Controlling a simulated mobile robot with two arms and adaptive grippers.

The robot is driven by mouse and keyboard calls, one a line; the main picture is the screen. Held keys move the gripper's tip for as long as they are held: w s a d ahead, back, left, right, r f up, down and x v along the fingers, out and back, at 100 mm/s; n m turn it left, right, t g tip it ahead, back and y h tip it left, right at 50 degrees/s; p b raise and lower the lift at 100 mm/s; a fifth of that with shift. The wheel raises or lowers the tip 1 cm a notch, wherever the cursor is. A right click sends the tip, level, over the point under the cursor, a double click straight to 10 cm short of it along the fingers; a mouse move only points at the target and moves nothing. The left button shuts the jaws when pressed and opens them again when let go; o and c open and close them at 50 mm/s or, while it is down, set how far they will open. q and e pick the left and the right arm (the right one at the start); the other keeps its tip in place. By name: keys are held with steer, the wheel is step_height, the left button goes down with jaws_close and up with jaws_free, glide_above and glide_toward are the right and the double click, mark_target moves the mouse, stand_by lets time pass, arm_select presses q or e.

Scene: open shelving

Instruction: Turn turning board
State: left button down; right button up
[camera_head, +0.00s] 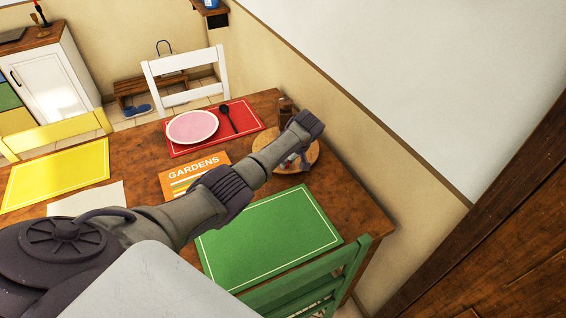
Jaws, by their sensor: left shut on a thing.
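The turning board (291,169) is a round wooden disc at the back right of the wooden table, close to the wall. My left arm reaches across the table from the lower left, and its forearm and wrist cover much of the board. My left gripper (301,160) is small and partly hidden below the wrist, over the board. It is shut on the turning board, but the exact contact is hard to see. Small items on the board are partly hidden. My right gripper is not in view.
A green placemat (270,238) lies in front of the board, with a green chair (318,283) beside it. A red placemat (246,117) holds a pink plate (192,126) and a dark spoon (229,117). An orange GARDENS sheet (180,178) lies mid-table. The wall (370,155) closes off the right.

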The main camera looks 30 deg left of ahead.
mark_target(295, 164)
arm_select(q)
steer(key=shift+w+d+f+n+g+b, duration=0.25)
steer(key=shift+w+d+n+g+b, duration=0.65)
steer(key=shift+b, duration=1.55)
steer(key=shift+w+d+r+n+b, duration=0.1)
steer(key=shift+w+d+n+b, duration=0.15)
steer(key=shift+n+b, duration=0.45)
steer(key=shift+w+d+r+n+b, duration=0.1)
steer(key=shift+w+d+n+b, duration=0.15)
steer(key=shift+n+b, duration=0.4)
steer(key=shift+r, duration=0.1)
steer(key=c, duration=1)
jaws_free()
steer(key=v, duration=1.2)
steer(key=shift+d, duration=0.1)
